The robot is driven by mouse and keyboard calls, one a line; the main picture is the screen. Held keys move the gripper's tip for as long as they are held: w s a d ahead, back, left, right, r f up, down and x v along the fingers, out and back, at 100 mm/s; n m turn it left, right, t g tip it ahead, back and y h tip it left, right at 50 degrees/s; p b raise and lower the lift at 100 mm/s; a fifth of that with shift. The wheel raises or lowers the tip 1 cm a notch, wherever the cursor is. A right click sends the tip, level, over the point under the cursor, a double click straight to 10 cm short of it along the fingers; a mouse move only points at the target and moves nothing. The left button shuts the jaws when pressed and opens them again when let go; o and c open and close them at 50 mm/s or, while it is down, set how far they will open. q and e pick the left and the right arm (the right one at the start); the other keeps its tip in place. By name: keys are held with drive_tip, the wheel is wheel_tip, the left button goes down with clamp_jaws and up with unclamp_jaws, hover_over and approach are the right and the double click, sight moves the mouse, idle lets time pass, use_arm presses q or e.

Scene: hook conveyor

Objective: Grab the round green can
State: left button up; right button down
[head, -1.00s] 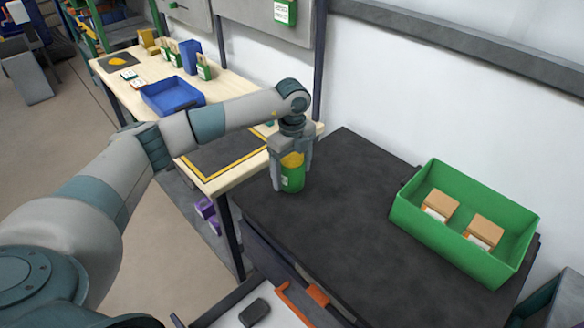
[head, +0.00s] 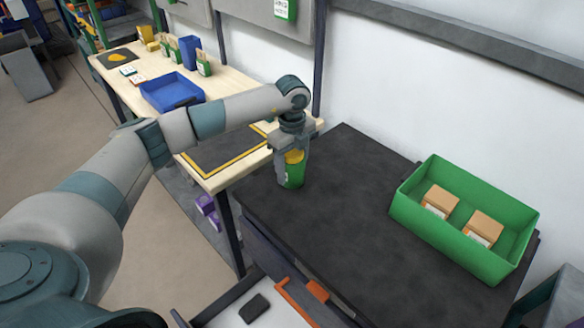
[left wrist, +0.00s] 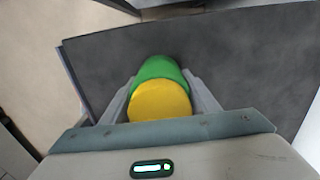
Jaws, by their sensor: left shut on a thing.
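The round green can (head: 292,179) with a yellow top stands near the far left corner of the dark table. My left gripper (head: 291,160) comes down from above, with its fingers on either side of the can and shut on it. In the left wrist view the can (left wrist: 160,72) sits between the two fingers, its yellow top facing the camera. I cannot tell whether its base touches the table. My right gripper is not in view.
A green bin (head: 448,235) with two small brown boxes (head: 441,201) stands on the right of the dark table (head: 325,235). A wooden workbench (head: 222,180) with a blue tray (head: 172,93) is beyond, at left. The dark table's middle is clear.

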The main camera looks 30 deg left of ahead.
sight(295, 153)
use_arm(q)
drive_tip(key=shift+r, duration=0.15)
